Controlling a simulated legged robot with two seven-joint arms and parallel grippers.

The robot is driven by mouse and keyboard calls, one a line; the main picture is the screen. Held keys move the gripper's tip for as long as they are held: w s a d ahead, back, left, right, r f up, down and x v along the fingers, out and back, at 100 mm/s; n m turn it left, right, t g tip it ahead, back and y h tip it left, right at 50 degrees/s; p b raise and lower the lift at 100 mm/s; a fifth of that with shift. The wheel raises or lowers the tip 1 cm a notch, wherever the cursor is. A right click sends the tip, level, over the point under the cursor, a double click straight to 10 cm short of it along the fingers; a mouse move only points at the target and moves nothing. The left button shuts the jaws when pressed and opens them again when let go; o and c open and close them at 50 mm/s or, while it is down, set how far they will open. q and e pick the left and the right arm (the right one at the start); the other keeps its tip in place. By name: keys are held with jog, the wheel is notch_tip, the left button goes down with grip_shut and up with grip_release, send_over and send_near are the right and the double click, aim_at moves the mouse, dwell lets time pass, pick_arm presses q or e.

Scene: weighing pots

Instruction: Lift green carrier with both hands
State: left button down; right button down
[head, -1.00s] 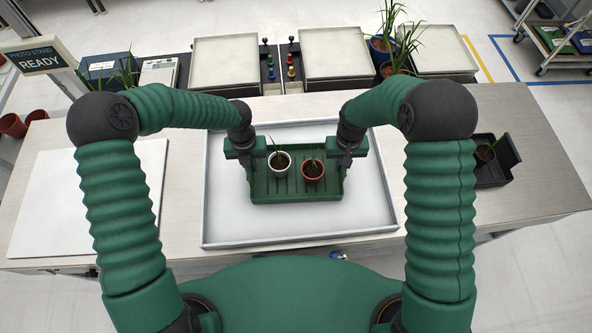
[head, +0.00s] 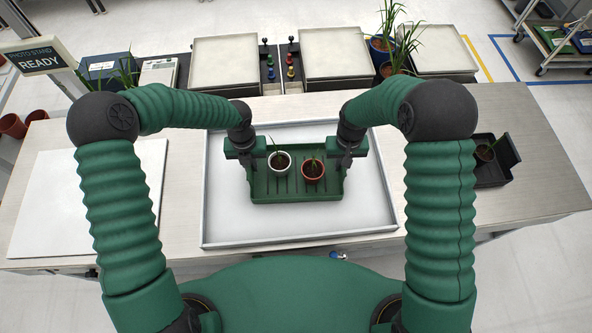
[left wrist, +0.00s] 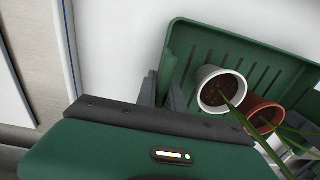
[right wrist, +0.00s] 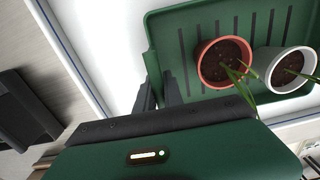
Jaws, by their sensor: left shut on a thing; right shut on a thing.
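The green carrier (head: 297,197) is in the white tray, with slots in its floor. A white pot (head: 279,163) and a red-brown pot (head: 313,172), each with a small plant, stand upright in it. My left gripper (head: 249,165) is shut on the carrier's left wall, which shows in the left wrist view (left wrist: 181,55). My right gripper (head: 346,161) is shut on the carrier's right wall, which shows in the right wrist view (right wrist: 153,65). Whether the carrier touches the tray floor I cannot tell.
The white tray (head: 230,222) has a raised rim around the carrier. A white board (head: 75,205) lies at left on the table. A dark container (head: 492,172) with a plant stands at right. Large pale trays (head: 225,62) and plants stand behind.

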jog(key=shift+r, duration=0.1)
